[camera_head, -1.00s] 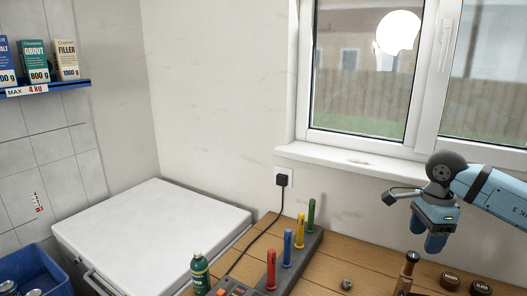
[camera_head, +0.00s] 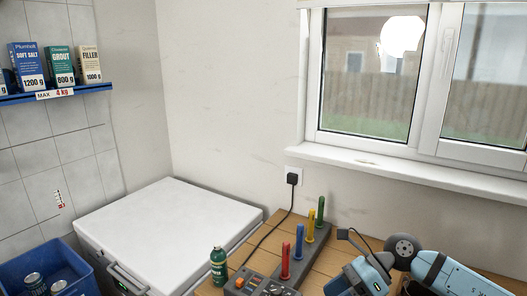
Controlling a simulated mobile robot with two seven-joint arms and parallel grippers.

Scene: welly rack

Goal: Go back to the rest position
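My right gripper (camera_head: 350,280) comes in from the right, low over the wooden worktop near the bottom edge of the head view. Its body is blue and grey and it points down. Its fingertips are at the frame edge, so I cannot tell whether it is open or shut. I see nothing held in it. My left arm and gripper are not in view.
A grey strip with coloured posts (camera_head: 310,243) stands on the wooden worktop (camera_head: 333,262), with a green bottle (camera_head: 218,266) to its left. A white chest (camera_head: 165,227) and a blue crate (camera_head: 45,262) with cans are at left. A shelf (camera_head: 60,93) holds boxes.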

